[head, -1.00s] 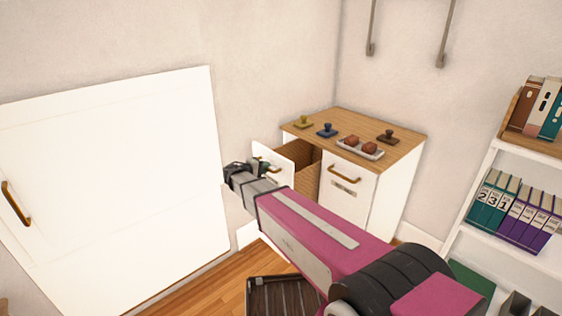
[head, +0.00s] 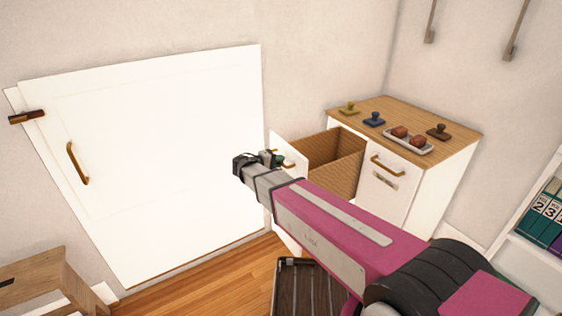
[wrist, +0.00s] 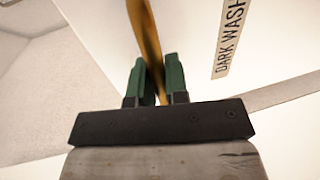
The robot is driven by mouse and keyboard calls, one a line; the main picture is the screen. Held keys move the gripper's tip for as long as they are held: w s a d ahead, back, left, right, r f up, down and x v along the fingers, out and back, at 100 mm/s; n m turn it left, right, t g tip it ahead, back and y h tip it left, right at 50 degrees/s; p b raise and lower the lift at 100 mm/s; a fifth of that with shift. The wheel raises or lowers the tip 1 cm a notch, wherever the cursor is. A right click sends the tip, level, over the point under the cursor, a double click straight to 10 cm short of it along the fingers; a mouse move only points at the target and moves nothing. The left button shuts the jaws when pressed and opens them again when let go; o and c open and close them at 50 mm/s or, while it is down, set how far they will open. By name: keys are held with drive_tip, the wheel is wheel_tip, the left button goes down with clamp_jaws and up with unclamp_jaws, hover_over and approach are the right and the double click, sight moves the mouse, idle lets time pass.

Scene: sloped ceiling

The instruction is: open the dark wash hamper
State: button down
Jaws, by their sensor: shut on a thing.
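The dark wash hamper is a white tilt-out front (head: 289,150) on the left of the cabinet, standing open with its brown woven basket (head: 338,160) showing. In the head view my gripper (head: 275,159) is at the hamper front, and my wrist partly hides the handle.
The cabinet's wooden top (head: 440,128) carries several stamps and a tray (head: 407,142) with reddish items. A closed second front (head: 385,185) is on the right. A large white door (head: 165,165) stands left. A dark slatted object (head: 305,290) lies on the wooden floor, and shelves stand right.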

drive_tip(key=c, duration=1.1)
unclamp_jaws()
drive_tip(key=shift+c, duration=0.2)
drive_tip(key=v, duration=1.1)
drive_tip(key=shift+f, duration=0.1)
